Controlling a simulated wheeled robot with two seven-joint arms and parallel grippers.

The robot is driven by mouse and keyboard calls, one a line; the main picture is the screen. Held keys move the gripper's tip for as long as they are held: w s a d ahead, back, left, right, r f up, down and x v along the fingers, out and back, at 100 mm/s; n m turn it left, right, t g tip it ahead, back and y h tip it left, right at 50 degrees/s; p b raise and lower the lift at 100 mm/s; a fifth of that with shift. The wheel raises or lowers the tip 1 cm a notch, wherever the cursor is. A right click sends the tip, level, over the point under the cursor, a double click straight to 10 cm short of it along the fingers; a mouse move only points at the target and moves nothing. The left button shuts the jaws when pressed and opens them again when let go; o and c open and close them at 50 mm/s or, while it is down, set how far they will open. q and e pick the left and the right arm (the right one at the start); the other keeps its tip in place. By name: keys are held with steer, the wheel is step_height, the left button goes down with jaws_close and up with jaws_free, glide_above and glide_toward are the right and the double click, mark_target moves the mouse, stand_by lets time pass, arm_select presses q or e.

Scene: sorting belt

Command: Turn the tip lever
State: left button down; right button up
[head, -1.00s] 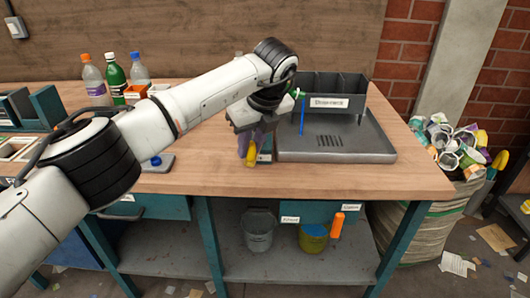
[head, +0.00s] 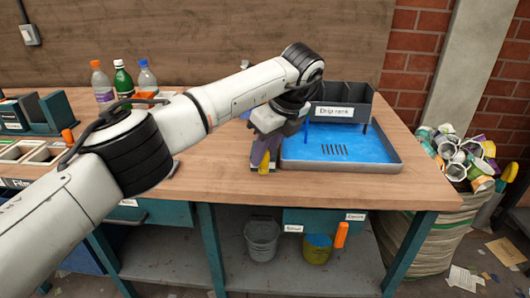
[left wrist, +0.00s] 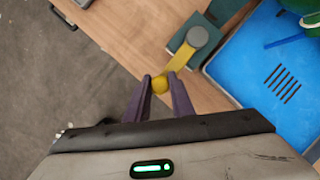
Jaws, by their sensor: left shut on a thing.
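The tip lever is a yellow arm (left wrist: 181,57) with a round yellow knob (left wrist: 160,85), joined to a grey round hub on a teal block (left wrist: 190,50) in the left wrist view. My left gripper (left wrist: 160,82) has its purple fingers shut on the knob, at the table's front edge. In the head view my left gripper (head: 264,158) stands just left of the drip tray, and a bit of yellow lever shows by its fingers. The tray (head: 340,166) has a blue floor with drain slots. The hub is hidden there. My right gripper is not in view.
A dark rack labelled "Drip rack" (head: 345,98) stands over the tray's back. A green thing (left wrist: 305,5) and dark blue bar (left wrist: 285,40) are partly seen. Bottles (head: 123,80) stand back left. A bulging sack of cups (head: 445,215) stands right. The front tabletop is clear.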

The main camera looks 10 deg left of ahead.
arm_select(q)
steer(key=c, duration=1.5)
jaws_free()
steer(key=shift+w, duration=0.1)
steer(key=shift+c, duration=0.2)
steer(key=v, duration=1)
steer(key=shift+r, duration=0.1)
